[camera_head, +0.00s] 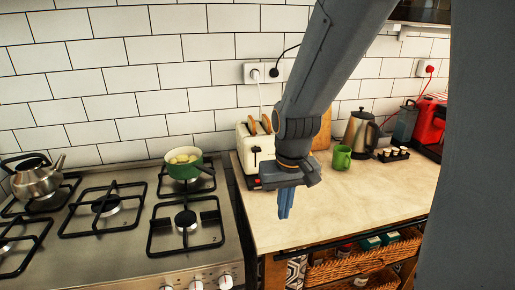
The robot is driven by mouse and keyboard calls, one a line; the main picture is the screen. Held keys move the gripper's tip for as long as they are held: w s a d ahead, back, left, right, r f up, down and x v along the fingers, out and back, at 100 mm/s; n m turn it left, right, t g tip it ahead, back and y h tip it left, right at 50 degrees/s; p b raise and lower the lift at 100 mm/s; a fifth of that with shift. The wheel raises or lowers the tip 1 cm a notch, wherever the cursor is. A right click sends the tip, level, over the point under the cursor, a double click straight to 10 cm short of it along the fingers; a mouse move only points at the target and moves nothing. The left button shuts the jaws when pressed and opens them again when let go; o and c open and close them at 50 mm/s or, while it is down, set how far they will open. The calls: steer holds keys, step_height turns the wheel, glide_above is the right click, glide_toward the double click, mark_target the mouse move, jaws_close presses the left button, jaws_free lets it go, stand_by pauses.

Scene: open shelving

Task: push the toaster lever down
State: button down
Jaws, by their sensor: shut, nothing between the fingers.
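A cream toaster (252,150) stands on the counter against the tiled wall, with two slices of bread showing in its top slots. Its front end faces me, and a small dark lever (256,150) shows on it. My arm hides the toaster's right side. My gripper (285,212) hangs over the counter, in front and to the right of the toaster, fingers pointing down. Its fingers are shut together and hold nothing. It appears apart from the toaster and the lever.
A green mug (341,157), a steel kettle (360,131) and a red appliance (431,120) stand to the right. A gas hob (130,255) with a green pot (184,168) lies left. The counter's front (350,205) is clear. Baskets (350,265) sit below.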

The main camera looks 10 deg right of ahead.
mark_target(257, 149)
steer(key=w+r+m+p, duration=0.1)
steer(key=w+r, duration=0.2)
steer(key=w, duration=0.7)
steer(key=w+r+m+p, duration=0.1)
steer(key=w+r, duration=0.3)
steer(key=w, duration=0.6)
steer(key=w+r+m+p, duration=0.1)
steer(key=w+r+p, duration=0.2)
steer(key=w, duration=0.7)
steer(key=shift+r, duration=0.7)
steer(key=shift+w+f, duration=0.1)
steer(key=shift+w, duration=0.05)
steer(key=shift+w+d+f+b, duration=0.15)
steer(key=shift+f+b, duration=0.85)
steer(key=shift+f, duration=0.7)
steer(key=shift+w+d+f+b, duration=0.15)
steer(key=shift+f+b, duration=0.8)
steer(key=shift+f, duration=0.7)
steer(key=shift+a, duration=0.1)
steer(key=shift+f, duration=0.15)
step_height(257, 149, down, 6)
steer(key=s, duration=0.3)
steer(key=shift+a+r, duration=0.2)
steer(key=shift+a, duration=0.25)
